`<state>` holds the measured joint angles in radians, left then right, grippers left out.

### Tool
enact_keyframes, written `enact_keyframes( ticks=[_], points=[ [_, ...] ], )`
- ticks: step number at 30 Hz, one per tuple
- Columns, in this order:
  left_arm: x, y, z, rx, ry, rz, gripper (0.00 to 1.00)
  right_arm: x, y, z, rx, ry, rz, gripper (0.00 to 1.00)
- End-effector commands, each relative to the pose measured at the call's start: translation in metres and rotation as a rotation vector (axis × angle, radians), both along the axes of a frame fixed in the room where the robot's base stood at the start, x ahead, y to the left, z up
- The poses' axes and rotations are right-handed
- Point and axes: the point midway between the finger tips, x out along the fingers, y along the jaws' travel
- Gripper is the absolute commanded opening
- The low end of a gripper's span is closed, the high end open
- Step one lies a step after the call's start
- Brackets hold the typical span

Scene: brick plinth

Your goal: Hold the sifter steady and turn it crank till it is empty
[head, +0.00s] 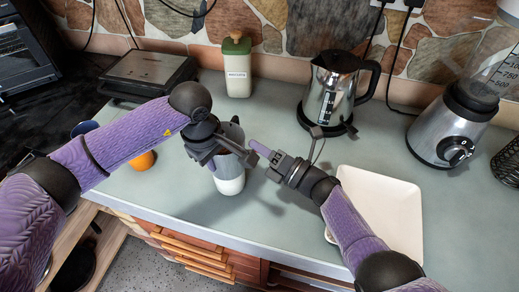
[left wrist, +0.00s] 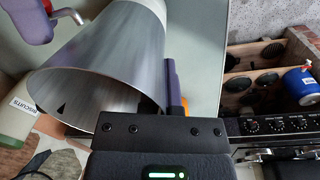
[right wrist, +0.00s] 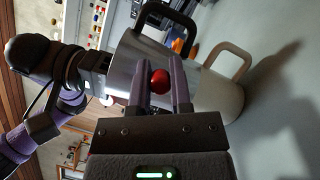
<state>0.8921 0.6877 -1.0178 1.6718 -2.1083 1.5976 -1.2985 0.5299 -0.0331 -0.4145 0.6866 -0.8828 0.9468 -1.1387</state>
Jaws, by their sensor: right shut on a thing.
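The grey metal sifter (head: 236,132) stands over a pale mug (head: 230,186); its wide mouth shows large in the left wrist view (left wrist: 105,75). In the right wrist view the sifter has a black handle (right wrist: 185,18), and the mug shows below it (right wrist: 226,92). My right gripper (right wrist: 160,88) is shut on the red crank knob (right wrist: 160,76) beside the sifter. My left gripper (head: 238,157) is against the sifter's side. The sifter hides part of its fingers, so its grip is unclear. The sifter's contents are not visible.
A white tray (head: 400,205) lies to the right near the counter edge. A kettle (head: 335,85), a blender (head: 452,125), a biscuits jar (head: 237,68) and a grill (head: 145,72) stand behind. An orange object (head: 141,161) sits left, under my left arm.

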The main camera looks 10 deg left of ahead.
Motion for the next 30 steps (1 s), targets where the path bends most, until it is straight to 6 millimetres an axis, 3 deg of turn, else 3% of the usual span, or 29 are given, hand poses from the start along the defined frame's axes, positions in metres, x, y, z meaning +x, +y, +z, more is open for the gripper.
enact_keyframes(
  ticks=[13,30],
  points=[
    [0.0003,0.0003,0.0005,0.000,-0.001,0.001,0.00,0.0012,-0.0004,0.0070,-0.041,-0.258,-0.001,0.00],
    [0.0003,0.0003,0.0005,0.000,-0.001,0.001,0.00,0.0007,-0.0009,0.0089,-0.049,-0.321,-0.003,0.00]
  ],
)
